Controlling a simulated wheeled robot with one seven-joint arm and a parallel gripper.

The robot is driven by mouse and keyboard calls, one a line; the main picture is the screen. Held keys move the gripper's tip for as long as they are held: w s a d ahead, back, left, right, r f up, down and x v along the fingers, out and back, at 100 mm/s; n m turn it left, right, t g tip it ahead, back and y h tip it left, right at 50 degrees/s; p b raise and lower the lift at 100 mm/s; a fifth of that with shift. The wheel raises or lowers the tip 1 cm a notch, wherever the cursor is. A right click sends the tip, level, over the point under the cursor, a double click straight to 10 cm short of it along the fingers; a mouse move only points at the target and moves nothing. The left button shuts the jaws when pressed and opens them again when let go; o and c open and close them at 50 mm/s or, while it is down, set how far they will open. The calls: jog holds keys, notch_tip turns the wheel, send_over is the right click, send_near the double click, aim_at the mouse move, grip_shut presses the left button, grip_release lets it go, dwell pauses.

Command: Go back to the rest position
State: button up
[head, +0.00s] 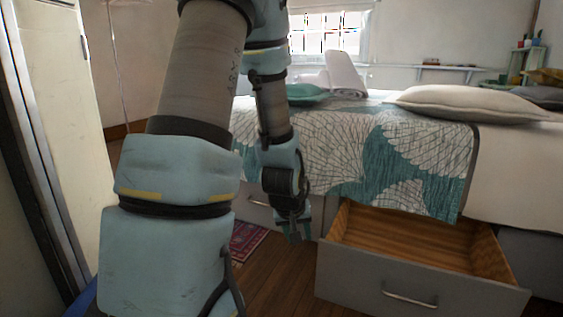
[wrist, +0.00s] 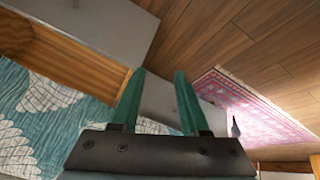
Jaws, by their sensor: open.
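My gripper (head: 297,230) hangs at the end of my arm in front of the bed's side, just left of an open drawer (head: 412,299). In the wrist view my gripper (wrist: 159,100) shows two green fingers set apart with nothing between them. The drawer is pulled out from under the bed (head: 515,185) and its wooden inside looks empty where it shows. The drawer also shows at the upper left of the wrist view (wrist: 97,22). My arm covers part of the bed's left side in the head view.
A teal and white patterned blanket (head: 345,150) hangs over the bed's side. A pale pillow (head: 470,102) lies on the bed. A pinkish rug (head: 247,240) lies on the wooden floor (head: 275,270). A pale door or cabinet (head: 62,110) stands at the left.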

jog(key=s+a+r+m+g+y+p, duration=0.1)
jog(key=s+a+r+g+y+p, duration=0.15)
jog(key=s+a+r, duration=0.8)
jog(key=w+p+v, duration=0.2)
jog(key=p+v, duration=1)
jog(key=w+r+p+v, duration=0.1)
jog(key=w+p+v, duration=0.2)
jog(key=p+v, duration=0.9)
jog(key=w+a+p+v, duration=0.1)
jog(key=w+p+v, duration=0.2)
jog(key=p+v, duration=0.9)
jog(key=shift+w+a+r+g+p, duration=0.2)
jog(key=shift+w+r+g+p, duration=0.1)
jog(key=shift+r+g+p, duration=0.2)
jog(key=shift+h, duration=0.25)
jog(key=shift+w, duration=0.2)
jog(key=shift+o, duration=0.2)
dwell(0.9)
